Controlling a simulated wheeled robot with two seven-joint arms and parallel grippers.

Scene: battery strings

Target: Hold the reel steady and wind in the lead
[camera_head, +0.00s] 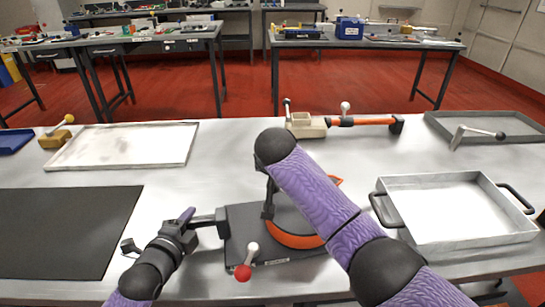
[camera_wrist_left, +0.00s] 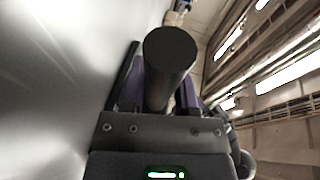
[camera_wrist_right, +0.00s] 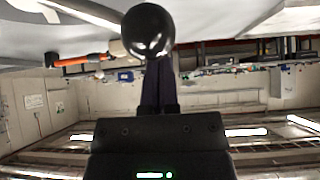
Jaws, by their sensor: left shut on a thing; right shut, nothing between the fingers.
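The reel (camera_head: 297,240) has an orange rim and stands on a dark base plate (camera_head: 240,219) in the middle of the table. My right arm hides much of it. A dark handle (camera_head: 207,220) sticks out from the base's left side. My left gripper (camera_head: 188,226) is shut on this handle, which shows as a black cylinder (camera_wrist_left: 170,55) in the left wrist view. My right gripper (camera_head: 268,208) is over the reel's left side, its fingers shut and empty. In the right wrist view a black ball knob (camera_wrist_right: 149,31) is just beyond the fingertips; whether they touch is unclear. The lead cannot be made out.
A lever with a red knob (camera_head: 243,272) is at the base's front. A grey tray with black handles (camera_head: 457,242) stands right, a dark mat (camera_head: 60,230) lies left, and a pale tray (camera_head: 125,146) lies behind it. An orange-barred tool (camera_head: 362,122) lies at the back.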

